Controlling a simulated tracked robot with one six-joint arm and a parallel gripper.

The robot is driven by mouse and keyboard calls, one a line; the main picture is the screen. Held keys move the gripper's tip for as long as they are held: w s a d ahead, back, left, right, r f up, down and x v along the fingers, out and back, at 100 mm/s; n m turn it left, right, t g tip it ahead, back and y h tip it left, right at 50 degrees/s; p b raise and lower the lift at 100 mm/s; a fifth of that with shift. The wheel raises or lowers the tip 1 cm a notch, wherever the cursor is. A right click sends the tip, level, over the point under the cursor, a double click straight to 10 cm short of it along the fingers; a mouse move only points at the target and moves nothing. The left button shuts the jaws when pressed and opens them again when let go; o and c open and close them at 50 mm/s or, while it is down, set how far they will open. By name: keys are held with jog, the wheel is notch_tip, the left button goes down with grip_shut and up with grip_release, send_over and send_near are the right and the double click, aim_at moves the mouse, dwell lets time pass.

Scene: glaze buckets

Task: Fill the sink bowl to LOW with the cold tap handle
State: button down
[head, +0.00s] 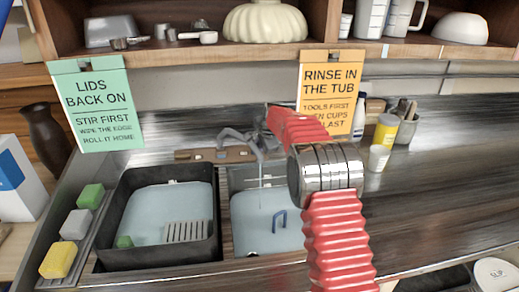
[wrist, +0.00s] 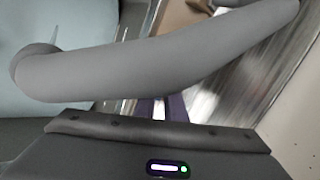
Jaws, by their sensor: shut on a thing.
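The sink bowl (head: 243,180) is the right basin, with pale blue water (head: 252,218) in it; a blue hooked piece (head: 280,220) shows there. I cannot read a level mark. The grey tap (head: 240,142) stands behind the bowl, and a thin pale line like a water stream drops from it. My red arm reaches to the tap's right side and covers part of the bowl. In the wrist view a large grey tap part (wrist: 150,72) crosses above my gripper (wrist: 165,108). My gripper is shut on what appears to be the cold tap handle, mostly hidden.
A black tub (head: 160,258) with water, a grate and a green block fills the left basin. Sponges (head: 75,225) line its left side. Cups and bottles (head: 385,132) stand at the back right. A shelf (head: 250,52) with hanging signs is above. The right counter is mostly clear.

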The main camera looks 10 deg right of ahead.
jog(key=c, duration=1.8)
grip_release()
jog(key=shift+v, duration=6.85)
jog(key=shift+s, duration=0.1)
